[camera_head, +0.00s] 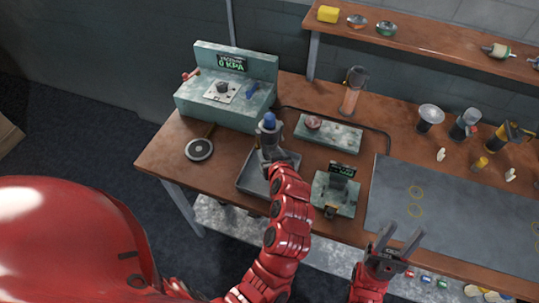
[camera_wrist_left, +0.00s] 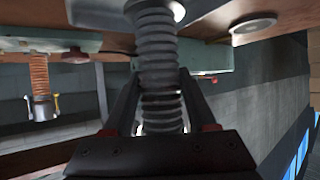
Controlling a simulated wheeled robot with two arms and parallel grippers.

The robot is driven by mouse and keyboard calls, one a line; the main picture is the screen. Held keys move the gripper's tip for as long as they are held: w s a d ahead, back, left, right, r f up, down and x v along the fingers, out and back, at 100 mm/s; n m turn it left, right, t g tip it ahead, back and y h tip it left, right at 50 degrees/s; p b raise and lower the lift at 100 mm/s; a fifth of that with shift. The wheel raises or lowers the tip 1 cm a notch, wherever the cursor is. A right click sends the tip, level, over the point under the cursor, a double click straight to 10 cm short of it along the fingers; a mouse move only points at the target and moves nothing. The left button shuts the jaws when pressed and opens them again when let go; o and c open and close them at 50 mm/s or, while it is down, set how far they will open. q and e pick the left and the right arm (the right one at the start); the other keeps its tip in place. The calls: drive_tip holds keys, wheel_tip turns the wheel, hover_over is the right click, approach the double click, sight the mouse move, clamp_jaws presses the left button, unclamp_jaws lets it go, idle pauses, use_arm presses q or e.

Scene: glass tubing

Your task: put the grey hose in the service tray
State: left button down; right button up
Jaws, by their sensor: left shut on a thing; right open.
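The grey ribbed hose (camera_wrist_left: 158,60) runs between the two fingers of my left gripper (camera_wrist_left: 160,95), which is shut on it. In the head view the hose, with a blue end (camera_head: 269,119), stands up from my left gripper (camera_head: 270,148). That gripper is over the grey service tray (camera_head: 248,187), whose right part is hidden by my left arm. I cannot tell whether the hose touches the tray. My right gripper (camera_head: 397,238) is open and empty at the bench's front edge.
A green pump unit (camera_head: 225,110) stands behind and left, with a round disc (camera_head: 199,149) before it. A green block (camera_head: 328,133) and a small display stand (camera_head: 336,192) are right of the tray. A grey mat (camera_head: 450,205) has clear room.

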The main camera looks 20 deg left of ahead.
use_arm(q)
drive_tip(key=shift+w+a+f, duration=0.1)
wheel_tip(320, 180, down, 2)
drive_tip(key=shift+f+p, duration=0.1)
drive_tip(key=shift+p, duration=0.75)
drive_tip(key=shift+f, duration=0.5)
drive_tip(key=shift+f, duration=0.1)
drive_tip(key=shift+c, duration=1)
unclamp_jaws()
